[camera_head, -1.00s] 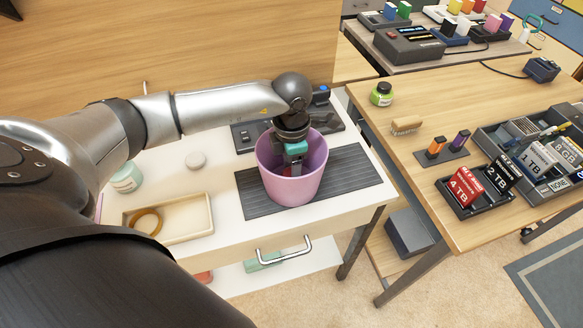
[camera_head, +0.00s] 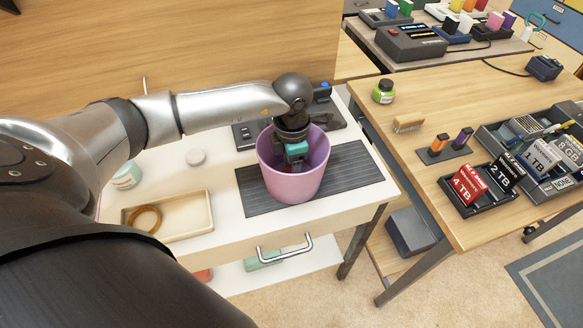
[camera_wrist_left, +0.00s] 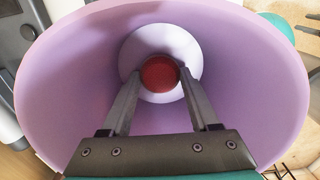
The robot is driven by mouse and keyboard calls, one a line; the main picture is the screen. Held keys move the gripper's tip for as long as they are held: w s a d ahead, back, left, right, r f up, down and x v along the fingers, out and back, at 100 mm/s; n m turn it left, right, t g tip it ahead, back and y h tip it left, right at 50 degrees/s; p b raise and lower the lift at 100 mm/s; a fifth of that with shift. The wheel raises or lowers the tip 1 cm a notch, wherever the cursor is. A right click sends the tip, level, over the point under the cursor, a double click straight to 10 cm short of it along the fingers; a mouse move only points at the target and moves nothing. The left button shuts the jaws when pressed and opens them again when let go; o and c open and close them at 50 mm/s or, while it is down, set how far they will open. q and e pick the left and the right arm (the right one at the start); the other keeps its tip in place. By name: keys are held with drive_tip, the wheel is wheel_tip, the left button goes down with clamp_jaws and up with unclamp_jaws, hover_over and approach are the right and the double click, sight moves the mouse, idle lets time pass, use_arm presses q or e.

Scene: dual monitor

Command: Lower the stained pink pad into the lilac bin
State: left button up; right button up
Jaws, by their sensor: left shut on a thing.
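The lilac bin (camera_head: 293,185) stands upright on a dark ribbed mat (camera_head: 350,172) on the white cart. My left gripper (camera_head: 293,163) reaches down inside the bin's mouth from above, its wrist over the rim. In the left wrist view, the bin's wall (camera_wrist_left: 75,85) surrounds both fingers. The gripper is shut on a round pad (camera_wrist_left: 159,73), which looks dark red there, held between the fingertips above the pale bin floor (camera_wrist_left: 180,48). The pad's gap to the floor cannot be told. Stains cannot be made out. My right gripper is not in view.
A cream tray (camera_head: 185,234) with a tan ring (camera_head: 146,219) and a white round puck (camera_head: 196,157) lie left of the bin. A black device (camera_head: 245,137) is behind it. The wooden table (camera_head: 400,160) at right holds a brush (camera_head: 408,123), a green jar (camera_head: 384,91) and labelled drives.

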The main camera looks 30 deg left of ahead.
use_arm(q)
drive_tip(key=shift+f, duration=0.2)
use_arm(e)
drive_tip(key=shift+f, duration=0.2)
use_arm(q)
drive_tip(key=o, duration=1.4)
drive_tip(key=shift+c, duration=0.2)
drive_tip(key=shift+r+p, duration=0.3)
drive_tip(key=shift+r, duration=0.2)
wheel_tip(320, 180, up, 6)
drive_tip(key=p, duration=0.4)
drive_tip(key=shift+r, duration=0.15)
drive_tip(key=shift+r+p, duration=0.35)
drive_tip(key=shift+r, duration=0.15)
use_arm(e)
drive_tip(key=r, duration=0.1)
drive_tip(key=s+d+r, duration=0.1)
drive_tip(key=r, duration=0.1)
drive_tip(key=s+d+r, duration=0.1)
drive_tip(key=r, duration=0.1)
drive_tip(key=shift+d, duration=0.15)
